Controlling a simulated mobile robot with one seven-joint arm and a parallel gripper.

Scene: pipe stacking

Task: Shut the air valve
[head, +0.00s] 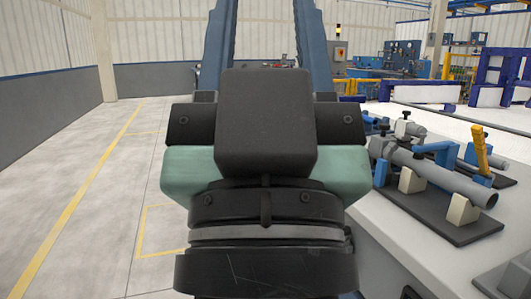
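My gripper (265,18) fills the middle of the head view, seen from behind. Its two long blue-grey fingers stand apart with a gap between them, and their tips are cut off by the top edge. Nothing shows held between them. To the right, a grey pipe (440,178) lies on white cradles on a dark plate. A yellow upright lever (481,148) with blue fittings stands at its far side. I cannot tell for certain whether this lever belongs to the air valve. The gripper is left of the pipe and apart from it.
The grey table (396,238) runs along the right and carries the pipe. Further blue and grey fittings (373,124) sit behind it. Blue machinery (495,78) and a control box (341,48) stand at the back. The floor (75,185) at left is clear.

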